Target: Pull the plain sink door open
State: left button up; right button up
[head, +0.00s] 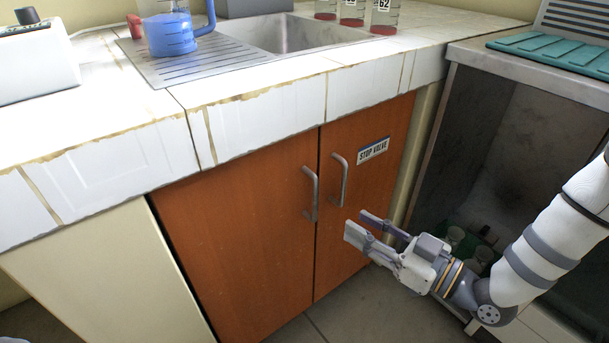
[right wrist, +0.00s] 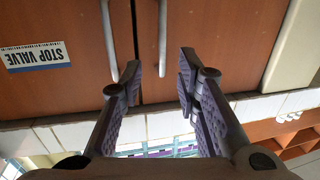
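The plain sink door (head: 235,235) is the orange-brown left door under the sink, without a label, and looks shut. Its grey bar handle (head: 312,195) stands near its right edge. In the right wrist view, which is upside down, the plain door (right wrist: 215,25) is on the right, and its handle (right wrist: 162,40) points down between the open fingertips. My right gripper (head: 357,224) is open and empty, in front of the doors, below and right of the handles in the head view. It also shows in the right wrist view (right wrist: 160,68). My left gripper is out of view.
The other door (head: 365,215) has a STOP VALVE label (head: 373,151) and its own handle (head: 339,180) close by. The tiled counter (head: 265,105) overhangs the doors. Glassware (head: 455,237) stands in an open metal compartment at right. The floor before the doors looks clear.

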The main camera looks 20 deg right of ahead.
aim_at(317, 200)
jog(key=b+x, duration=0.2)
jog(key=x, duration=0.9)
jog(key=shift+s+a+r, duration=0.15)
jog(key=shift+a, duration=0.05)
jog(key=shift+w+a, duration=0.15)
jog(key=shift+w, duration=0.2)
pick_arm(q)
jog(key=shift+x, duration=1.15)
pick_arm(e)
jog(key=shift+r, duration=0.1)
grip_shut()
